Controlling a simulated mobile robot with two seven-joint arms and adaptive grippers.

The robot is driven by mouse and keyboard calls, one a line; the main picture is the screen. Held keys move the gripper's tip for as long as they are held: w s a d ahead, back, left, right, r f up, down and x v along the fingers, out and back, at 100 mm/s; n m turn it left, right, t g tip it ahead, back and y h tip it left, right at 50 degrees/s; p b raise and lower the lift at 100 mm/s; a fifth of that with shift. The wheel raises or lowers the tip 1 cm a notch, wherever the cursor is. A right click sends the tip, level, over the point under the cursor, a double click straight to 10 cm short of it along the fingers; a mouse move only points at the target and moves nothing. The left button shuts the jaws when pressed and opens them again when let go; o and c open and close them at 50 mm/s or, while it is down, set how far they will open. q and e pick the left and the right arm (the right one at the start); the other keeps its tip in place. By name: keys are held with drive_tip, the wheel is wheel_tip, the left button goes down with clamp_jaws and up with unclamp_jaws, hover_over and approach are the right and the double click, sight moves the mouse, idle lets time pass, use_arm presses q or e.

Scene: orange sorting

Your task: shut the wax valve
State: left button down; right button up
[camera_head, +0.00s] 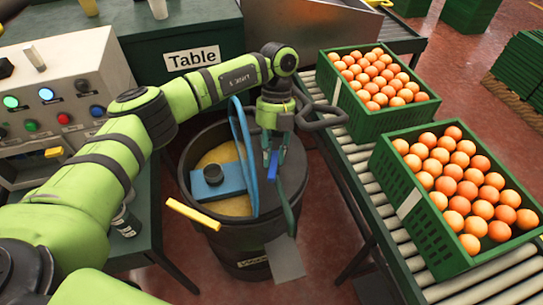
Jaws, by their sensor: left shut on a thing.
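A black barrel (180,165) stands on the floor between the table and the roller conveyor, with yellowish wax (222,155) inside. A thin blue plate (242,150) stands upright across its opening. My left gripper (272,158) reaches down over the right side of the barrel and is shut on a small bright blue piece (272,168). The fingers hide much of this piece, and I cannot tell whether it is the wax valve's handle. A yellow bar (193,215) sticks out at the barrel's front left. My right gripper is out of view.
A blue block (225,181) with a black knob sits in the barrel opening. A grey plate (285,258) hangs at the barrel's front. Two green crates (361,122) (425,245) of oranges stand on the conveyor (360,180) at the right. A button panel (55,95) stands at the left.

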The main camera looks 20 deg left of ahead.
use_arm(q)
drive_tip(key=shift+m+b, duration=0.3)
drive_tip(key=shift+m, duration=0.2)
drive_tip(key=shift+y, duration=0.3)
drive_tip(key=c, duration=1)
unclamp_jaws()
